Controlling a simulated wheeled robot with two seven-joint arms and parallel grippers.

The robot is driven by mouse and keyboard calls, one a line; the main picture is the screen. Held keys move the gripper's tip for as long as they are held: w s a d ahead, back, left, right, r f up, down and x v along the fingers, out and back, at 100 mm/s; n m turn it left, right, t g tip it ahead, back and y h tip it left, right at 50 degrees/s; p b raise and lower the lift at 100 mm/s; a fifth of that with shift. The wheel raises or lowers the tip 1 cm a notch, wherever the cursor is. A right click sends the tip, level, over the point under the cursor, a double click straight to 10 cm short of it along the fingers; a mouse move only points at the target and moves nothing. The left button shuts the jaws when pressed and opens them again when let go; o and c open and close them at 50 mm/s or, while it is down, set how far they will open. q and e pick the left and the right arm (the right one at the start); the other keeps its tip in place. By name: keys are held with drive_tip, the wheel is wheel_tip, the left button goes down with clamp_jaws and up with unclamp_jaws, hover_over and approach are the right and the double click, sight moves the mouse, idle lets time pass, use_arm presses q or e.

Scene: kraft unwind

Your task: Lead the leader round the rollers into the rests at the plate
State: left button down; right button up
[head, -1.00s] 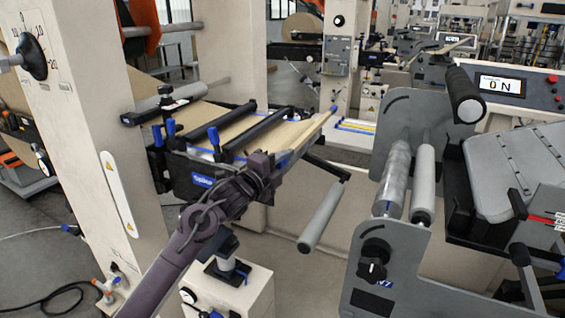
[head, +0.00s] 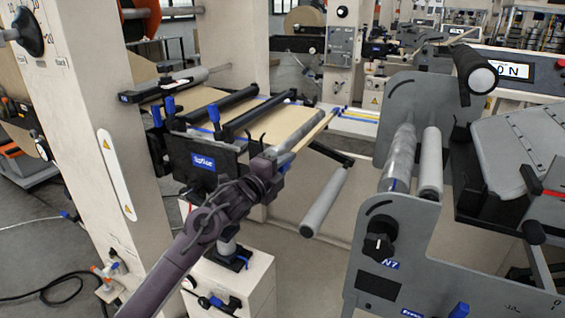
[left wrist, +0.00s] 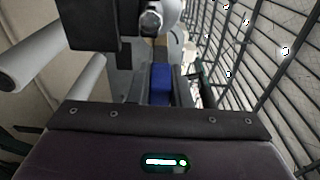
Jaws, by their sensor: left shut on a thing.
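The kraft leader (head: 285,122) is a brown sheet running out from under two black bars, with a straight bar (head: 308,132) along its front edge. My left gripper (head: 266,163) is shut at the near end of that bar; in the left wrist view a blue end piece (left wrist: 161,84) sits between the fingers. A grey roller (head: 325,203) hangs below and right of the leader, apart from it. Two more rollers, one shiny (head: 399,160) and one matt (head: 429,163), stand in the right-hand frame. A grey plate (head: 520,150) lies beyond them; its rests are not clear. My right gripper is not in view.
The grey side panel (head: 405,245) with a black knob stands front right. A beige post (head: 95,140) stands on the left, and a beige cabinet (head: 235,285) is below my left arm. Open space lies between the hanging roller and the side panel.

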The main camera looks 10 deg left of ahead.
use_arm(q)
wheel_tip(320, 180, down, 15)
drive_tip(key=b, duration=0.9)
drive_tip(key=shift+r+b, duration=0.15)
drive_tip(key=shift+b, duration=0.15)
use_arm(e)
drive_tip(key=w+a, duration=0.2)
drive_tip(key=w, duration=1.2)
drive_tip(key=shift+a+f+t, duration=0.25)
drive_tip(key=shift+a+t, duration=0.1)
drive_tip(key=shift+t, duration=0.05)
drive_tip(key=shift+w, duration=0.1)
